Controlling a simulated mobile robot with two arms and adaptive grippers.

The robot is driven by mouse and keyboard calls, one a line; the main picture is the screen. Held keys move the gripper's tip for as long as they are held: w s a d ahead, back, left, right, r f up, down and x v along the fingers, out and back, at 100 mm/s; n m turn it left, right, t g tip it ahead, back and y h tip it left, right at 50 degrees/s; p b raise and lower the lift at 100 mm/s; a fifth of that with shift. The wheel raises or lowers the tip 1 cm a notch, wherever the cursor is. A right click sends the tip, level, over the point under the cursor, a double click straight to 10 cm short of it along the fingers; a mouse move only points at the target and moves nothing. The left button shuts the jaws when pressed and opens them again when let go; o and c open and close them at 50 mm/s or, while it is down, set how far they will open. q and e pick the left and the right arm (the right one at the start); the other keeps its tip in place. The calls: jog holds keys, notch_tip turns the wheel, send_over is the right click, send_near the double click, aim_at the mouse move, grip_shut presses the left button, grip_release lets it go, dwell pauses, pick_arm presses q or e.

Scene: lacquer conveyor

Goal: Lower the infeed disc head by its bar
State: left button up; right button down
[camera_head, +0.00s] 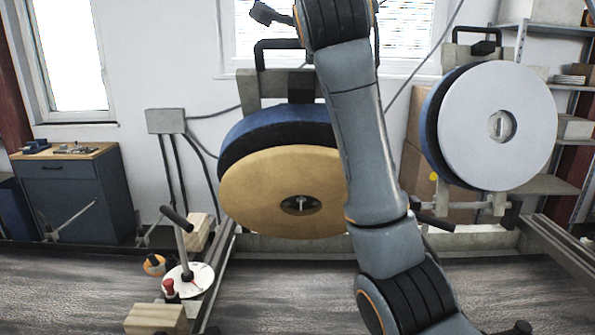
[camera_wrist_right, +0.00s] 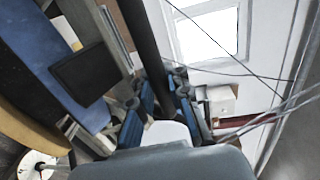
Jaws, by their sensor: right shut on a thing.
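A disc head with a tan face (camera_head: 285,190) and blue-black rim stands left of centre in the head view. Its black bar handle (camera_head: 262,52) rises above it, its right part hidden behind my right arm. The blue rim (camera_wrist_right: 45,60) and tan face also show at the left of the right wrist view. There my right gripper (camera_wrist_right: 160,108) is shut on a black bar (camera_wrist_right: 148,50), with blue fingers on both sides of it. In the head view my arm hides the grip. My left gripper is not in view.
A second disc head with a white face (camera_head: 485,130) and its own black handle (camera_head: 475,45) stands at the right. A lever with a round white dial (camera_head: 190,278), wooden blocks (camera_head: 155,318) and a grey control box (camera_head: 166,121) are at the left. A blue cabinet (camera_head: 75,195) stands behind.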

jog(key=shift+s+f, duration=0.25)
jog(key=shift+s, duration=0.05)
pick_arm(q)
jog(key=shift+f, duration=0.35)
pick_arm(e)
jog(key=shift+s+r, duration=0.15)
pick_arm(q)
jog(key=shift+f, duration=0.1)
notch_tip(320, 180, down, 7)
jog(key=b, duration=0.7)
pick_arm(e)
jog(key=s+f, duration=0.4)
jog(key=s, duration=0.2)
jog(key=shift+s+f, duration=0.15)
jog(key=shift+f, duration=0.15)
